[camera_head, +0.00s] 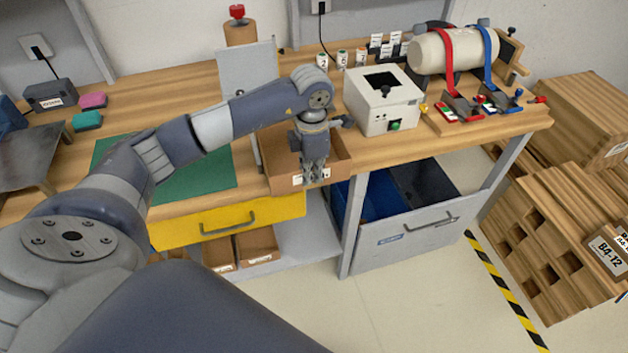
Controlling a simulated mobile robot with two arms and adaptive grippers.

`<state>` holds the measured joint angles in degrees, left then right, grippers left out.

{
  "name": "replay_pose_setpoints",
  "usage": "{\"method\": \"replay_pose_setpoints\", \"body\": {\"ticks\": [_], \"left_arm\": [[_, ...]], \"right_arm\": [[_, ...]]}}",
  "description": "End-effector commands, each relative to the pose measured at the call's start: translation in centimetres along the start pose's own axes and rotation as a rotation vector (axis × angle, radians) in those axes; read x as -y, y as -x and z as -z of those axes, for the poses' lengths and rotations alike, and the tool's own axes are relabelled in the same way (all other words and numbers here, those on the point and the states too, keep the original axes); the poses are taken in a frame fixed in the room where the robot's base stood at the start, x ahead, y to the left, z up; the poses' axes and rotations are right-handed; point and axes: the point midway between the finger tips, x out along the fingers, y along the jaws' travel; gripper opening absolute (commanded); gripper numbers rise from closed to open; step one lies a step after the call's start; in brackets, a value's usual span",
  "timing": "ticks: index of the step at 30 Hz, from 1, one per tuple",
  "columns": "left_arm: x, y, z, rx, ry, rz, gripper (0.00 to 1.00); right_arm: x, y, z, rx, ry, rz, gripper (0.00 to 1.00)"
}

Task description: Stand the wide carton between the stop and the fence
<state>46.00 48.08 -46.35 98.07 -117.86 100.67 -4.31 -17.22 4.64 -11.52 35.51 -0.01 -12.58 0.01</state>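My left gripper (314,178) points down in front of a brown open-topped box (278,142) at the bench's front edge. An upright grey panel (246,68) stands behind the box, partly hidden by my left arm. I cannot tell which things are the wide carton, the stop or the fence. My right gripper is not in view.
A white box (382,108) with a dark opening stands right of the gripper. A strapped cream cylinder (436,52) lies further right. A green mat (190,180) and yellow drawer (190,228) are at left. Below are grey-fronted bins (415,238); wooden crates (560,245) stand right.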

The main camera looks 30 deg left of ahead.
Motion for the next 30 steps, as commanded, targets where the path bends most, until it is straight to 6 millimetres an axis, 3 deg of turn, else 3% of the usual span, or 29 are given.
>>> {"method": "replay_pose_setpoints", "body": {"ticks": [30], "left_arm": [[-8.2,-0.4,0.0,0.000,0.002,-0.001,0.00]], "right_arm": [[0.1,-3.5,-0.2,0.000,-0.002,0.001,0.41]]}}
